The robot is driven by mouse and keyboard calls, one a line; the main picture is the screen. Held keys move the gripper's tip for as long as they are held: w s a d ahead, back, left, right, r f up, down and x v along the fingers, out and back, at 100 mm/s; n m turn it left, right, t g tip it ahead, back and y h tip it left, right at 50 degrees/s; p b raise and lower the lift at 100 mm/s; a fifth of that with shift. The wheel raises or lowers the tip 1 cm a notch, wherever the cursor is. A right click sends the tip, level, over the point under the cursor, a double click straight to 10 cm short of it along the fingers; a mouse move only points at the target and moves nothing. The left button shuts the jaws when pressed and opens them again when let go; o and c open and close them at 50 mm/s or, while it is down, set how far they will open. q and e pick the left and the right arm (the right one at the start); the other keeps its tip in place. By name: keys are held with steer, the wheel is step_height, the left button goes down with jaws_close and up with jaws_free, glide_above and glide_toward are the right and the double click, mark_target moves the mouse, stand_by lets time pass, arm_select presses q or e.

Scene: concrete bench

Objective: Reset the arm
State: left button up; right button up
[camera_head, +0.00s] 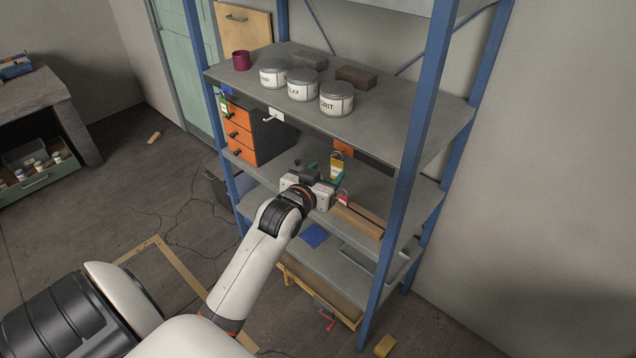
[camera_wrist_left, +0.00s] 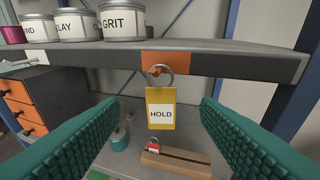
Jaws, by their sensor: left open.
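My left arm reaches in from the lower left in the head view. Its left gripper (camera_head: 322,174) is at the front of the rack, just below the upper shelf. In the left wrist view its two green ribbed fingers (camera_wrist_left: 160,135) are spread wide with nothing between them. A yellow tag (camera_wrist_left: 161,108) reading HOLD hangs by a metal ring from the orange patch (camera_wrist_left: 165,63) on the shelf edge. It is ahead of the gap, apart from both fingers. It also shows in the head view (camera_head: 337,165). My right gripper is not in view.
Three labelled tins (camera_head: 302,85), a maroon cup (camera_head: 241,60) and two dark bricks stand on the upper shelf (camera_head: 400,116). An orange drawer unit (camera_head: 240,132) sits left below. A blue post (camera_head: 408,170) stands right of the gripper. A red padlock (camera_wrist_left: 153,145) and wooden block (camera_wrist_left: 178,160) lie below.

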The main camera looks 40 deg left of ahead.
arm_select(q)
steer(key=s+d+f+m+g+h, duration=0.1)
steer(key=s+d+f+g, duration=0.3)
steer(key=f, duration=0.9)
steer(key=s+d+f+g+b, duration=0.1)
steer(key=s+f, duration=0.4)
steer(key=f, duration=0.8)
steer(key=s+d+f+m+g+h, duration=0.1)
steer(key=s+d+f+g, duration=0.3)
steer(key=f, duration=0.8)
steer(key=s+d+f+g, duration=0.1)
steer(key=s+f, duration=0.5)
steer(key=s, duration=0.5)
steer(key=s+d+f+m+g, duration=0.1)
steer(key=s+f+g, duration=0.1)
steer(key=s+f, duration=0.5)
steer(key=s+d+f+m+g+h, duration=0.1)
steer(key=s+f, duration=0.5)
steer(key=s, duration=0.9)
steer(key=shift+s+d+f+g, duration=0.15)
steer(key=shift+d+f+g, duration=0.25)
steer(key=shift+g, duration=0.3)
